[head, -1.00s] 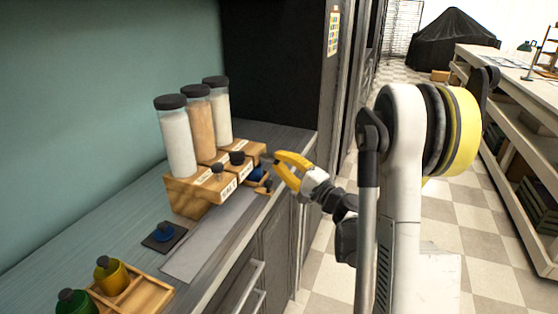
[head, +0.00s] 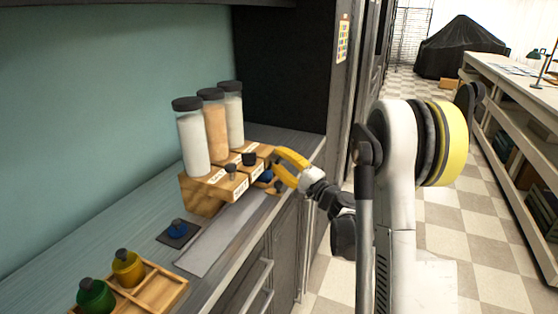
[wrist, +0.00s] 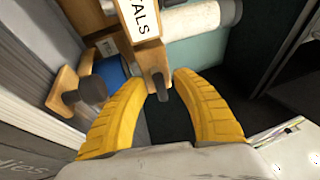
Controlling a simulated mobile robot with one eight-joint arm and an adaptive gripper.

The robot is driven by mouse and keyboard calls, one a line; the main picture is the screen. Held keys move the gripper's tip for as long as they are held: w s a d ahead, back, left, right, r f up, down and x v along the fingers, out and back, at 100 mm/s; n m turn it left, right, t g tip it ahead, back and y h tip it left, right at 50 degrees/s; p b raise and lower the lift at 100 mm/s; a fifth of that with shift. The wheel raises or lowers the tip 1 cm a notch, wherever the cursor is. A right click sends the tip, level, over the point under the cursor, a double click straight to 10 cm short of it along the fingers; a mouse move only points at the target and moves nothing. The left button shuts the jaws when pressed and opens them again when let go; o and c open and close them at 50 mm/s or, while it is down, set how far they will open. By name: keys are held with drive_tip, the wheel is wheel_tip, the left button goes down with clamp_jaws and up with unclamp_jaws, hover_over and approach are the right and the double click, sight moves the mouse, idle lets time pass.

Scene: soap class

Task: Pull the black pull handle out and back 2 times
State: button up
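A wooden dispenser stand (head: 200,197) stands on the counter with three black-capped jars upright in it. Black knobs show on its front, one at the near section (head: 231,172) and one at the middle section (head: 249,158). My gripper (head: 277,163) is at the far section, its yellow fingers apart. In the wrist view a dark pull handle (wrist: 160,88) on wood, under a label ending "TALS", lies between the open fingertips. I cannot tell whether they touch it. Another black knob (wrist: 91,90) on a wooden piece is left of the fingers.
A wooden tray (head: 165,294) with green and yellow bottles is at the near left. A dark cabinet (head: 280,75) stands behind the stand. The checkered floor to the right is open.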

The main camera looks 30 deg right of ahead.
drive_tip(key=v, duration=1.2)
